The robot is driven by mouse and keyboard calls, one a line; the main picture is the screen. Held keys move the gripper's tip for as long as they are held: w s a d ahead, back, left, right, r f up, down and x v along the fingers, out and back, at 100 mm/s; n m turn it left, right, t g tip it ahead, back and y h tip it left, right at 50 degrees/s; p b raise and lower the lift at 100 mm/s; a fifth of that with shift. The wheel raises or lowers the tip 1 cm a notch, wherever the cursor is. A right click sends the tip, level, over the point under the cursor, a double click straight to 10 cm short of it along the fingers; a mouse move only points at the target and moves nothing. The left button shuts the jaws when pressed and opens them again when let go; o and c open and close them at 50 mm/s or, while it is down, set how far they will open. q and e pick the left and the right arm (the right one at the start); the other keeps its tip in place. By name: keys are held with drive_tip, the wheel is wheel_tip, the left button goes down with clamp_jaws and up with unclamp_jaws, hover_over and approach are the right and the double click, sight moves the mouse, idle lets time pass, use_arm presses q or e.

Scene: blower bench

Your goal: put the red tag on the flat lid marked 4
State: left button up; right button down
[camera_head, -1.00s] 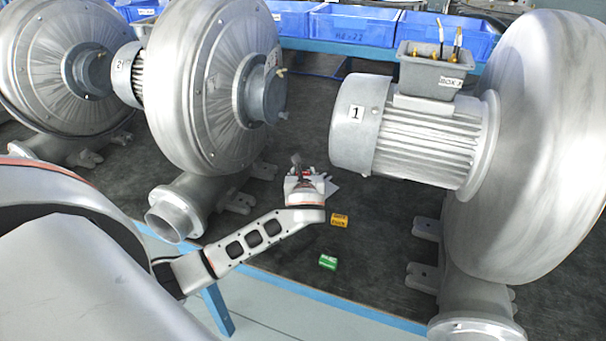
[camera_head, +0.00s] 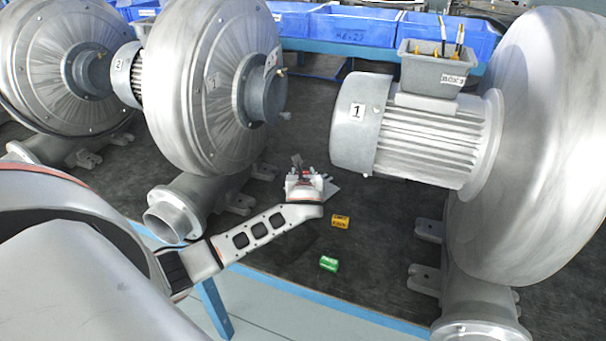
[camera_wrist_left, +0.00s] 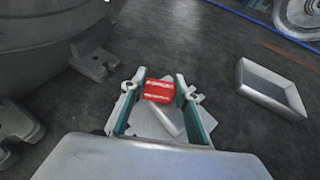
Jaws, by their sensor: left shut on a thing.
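My left gripper (camera_head: 303,172) is low over the dark bench top between the blowers. In the left wrist view its two fingers (camera_wrist_left: 161,97) are closed on the red tag (camera_wrist_left: 158,91), a small red block. In the head view only a bit of red shows at the gripper. A flat pale grey piece (camera_wrist_left: 165,121) lies under and behind the tag, also visible beside the gripper in the head view (camera_head: 332,189). No number 4 can be read on it, and I cannot tell whether it is the lid. My right gripper is not in view.
A yellow tag (camera_head: 340,221) and a green tag (camera_head: 328,263) lie on the bench. A motor marked 1 (camera_head: 400,135) overhangs at right; a blower (camera_head: 195,90) stands left. Blue bins (camera_head: 352,25) stand behind.

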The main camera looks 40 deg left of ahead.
use_arm(q)
drive_tip(key=shift+f, duration=0.15)
drive_tip(key=o, duration=1)
drive_tip(key=shift+c, duration=0.2)
drive_tip(key=shift+r, duration=0.2)
drive_tip(key=p+v, duration=0.2)
drive_tip(key=v, duration=1)
